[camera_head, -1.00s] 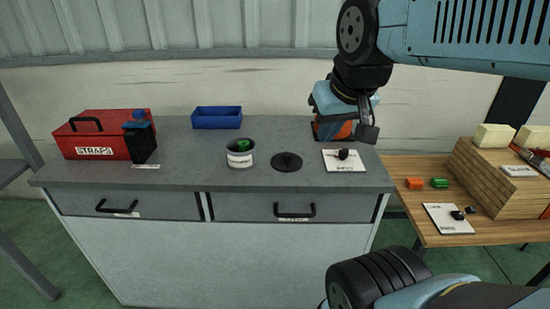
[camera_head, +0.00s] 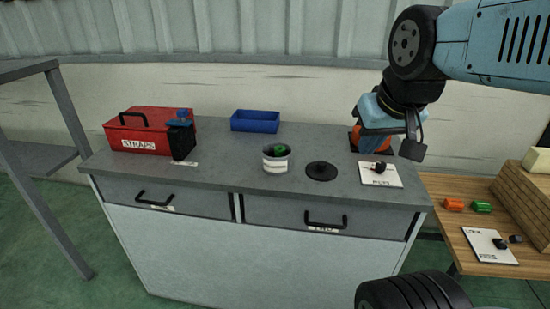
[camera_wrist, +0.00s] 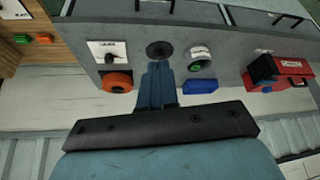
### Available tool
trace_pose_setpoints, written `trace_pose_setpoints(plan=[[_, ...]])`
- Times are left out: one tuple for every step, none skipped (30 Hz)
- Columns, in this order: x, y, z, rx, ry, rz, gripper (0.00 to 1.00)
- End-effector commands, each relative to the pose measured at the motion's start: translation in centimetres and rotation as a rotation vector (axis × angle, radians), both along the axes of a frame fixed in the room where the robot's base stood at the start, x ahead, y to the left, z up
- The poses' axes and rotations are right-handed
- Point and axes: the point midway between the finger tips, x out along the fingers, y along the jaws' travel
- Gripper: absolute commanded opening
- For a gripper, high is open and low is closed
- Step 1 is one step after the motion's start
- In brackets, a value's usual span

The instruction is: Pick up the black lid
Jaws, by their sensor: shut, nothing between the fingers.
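The black lid (camera_head: 321,171) is a flat dark disc with a small knob, lying on the grey bench top. It lies just right of the open grey tin (camera_head: 276,158), which has a green thing inside. In the wrist view the lid (camera_wrist: 160,49) lies just beyond the fingertips in the picture. My gripper (camera_wrist: 158,66) is shut and empty, its blue fingers together and pointing toward the lid. They appear apart from it, but their height above it is unclear. In the head view my wrist hangs over the right end of the bench, and the fingertips are not clearly seen.
A white card with a black part (camera_head: 380,172) lies right of the lid. A blue bin (camera_head: 255,121) and a red straps box (camera_head: 140,135) stand farther left. An orange round thing (camera_wrist: 117,82) is at the bench's back. A wooden table (camera_head: 480,220) stands right.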

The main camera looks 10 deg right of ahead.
Motion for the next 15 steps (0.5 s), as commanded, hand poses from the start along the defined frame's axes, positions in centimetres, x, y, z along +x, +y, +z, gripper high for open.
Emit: trace_pose_setpoints(plan=[[0.0, 0.0, 0.0, 0.0, 0.0, 0.0, 0.0], [0.0, 0.0, 0.0, 0.0, 0.0, 0.0, 0.0], [0.0, 0.0, 0.0, 0.0, 0.0, 0.0, 0.0], [0.0, 0.0, 0.0, 0.0, 0.0, 0.0, 0.0], [0.0, 0.0, 0.0, 0.0, 0.0, 0.0, 0.0], [0.0, 0.0, 0.0, 0.0, 0.0, 0.0, 0.0], [0.0, 0.0, 0.0, 0.0, 0.0, 0.0, 0.0], [0.0, 0.0, 0.0, 0.0, 0.0, 0.0, 0.0], [0.0, 0.0, 0.0, 0.0, 0.0, 0.0, 0.0], [0.0, 0.0, 0.0, 0.0, 0.0, 0.0, 0.0], [0.0, 0.0, 0.0, 0.0, 0.0, 0.0, 0.02], [0.03, 0.0, 0.01, 0.0, 0.0, -0.001, 0.06], [0.11, -0.01, 0.05, 0.001, 0.001, -0.002, 0.09], [0.24, -0.02, 0.07, 0.002, 0.003, -0.004, 0.12], [0.53, -0.04, 0.09, 0.005, 0.006, -0.009, 0.15]])
